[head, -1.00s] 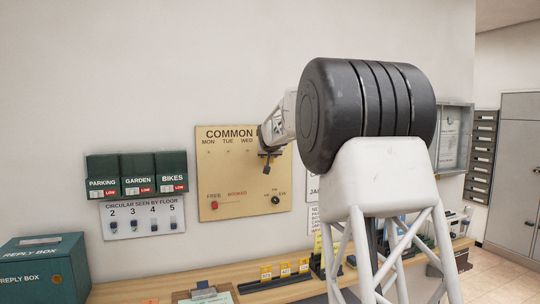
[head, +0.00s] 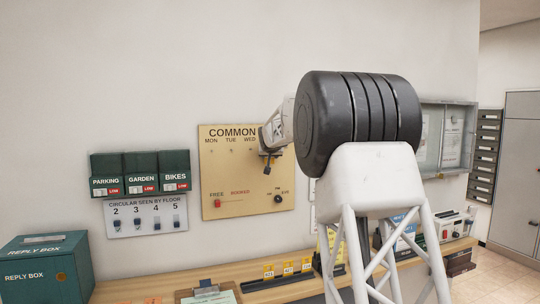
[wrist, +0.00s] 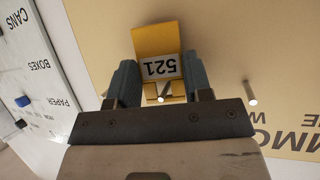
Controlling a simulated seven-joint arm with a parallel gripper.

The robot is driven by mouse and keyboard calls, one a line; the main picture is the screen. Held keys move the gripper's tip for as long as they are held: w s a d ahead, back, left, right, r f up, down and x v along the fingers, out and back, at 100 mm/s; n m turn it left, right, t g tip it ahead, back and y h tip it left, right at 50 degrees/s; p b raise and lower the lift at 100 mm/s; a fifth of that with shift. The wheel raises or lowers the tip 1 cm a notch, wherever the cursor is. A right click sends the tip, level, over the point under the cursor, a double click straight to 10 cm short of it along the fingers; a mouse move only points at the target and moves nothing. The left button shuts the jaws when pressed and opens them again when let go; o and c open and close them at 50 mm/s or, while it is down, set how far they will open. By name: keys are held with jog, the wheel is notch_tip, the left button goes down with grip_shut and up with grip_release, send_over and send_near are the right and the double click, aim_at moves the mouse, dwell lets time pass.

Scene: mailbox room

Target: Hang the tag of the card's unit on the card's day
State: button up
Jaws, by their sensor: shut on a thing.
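A yellow tag reading 521 (wrist: 160,66) is between the fingers of my gripper (wrist: 158,82), which is shut on it. In the wrist view the tag appears upside down, close to the tan board (wrist: 215,50). One metal peg (wrist: 165,91) shows right at the tag's edge; another peg (wrist: 250,100) stands free to the right. I cannot tell whether the tag touches a peg. In the head view my gripper (head: 268,163) is at the board (head: 235,178), beside the WED column. My arm hides the columns farther right. A green card (head: 222,298) lies on a clipboard, its writing unreadable.
Several yellow tags (head: 287,268) stand in a black rack on the counter (head: 262,293). Green boxes (head: 140,173) and a teal reply box (head: 45,270) are left.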

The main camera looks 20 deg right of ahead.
dwell(0.4)
jog(key=o, duration=0.9)
jog(key=shift+a, duration=0.15)
jog(key=shift+o, duration=0.2)
jog(key=shift+r, duration=0.1)
jog(key=v, duration=0.7)
jog(key=shift+s, duration=0.4)
jog(key=shift+s+r, duration=0.1)
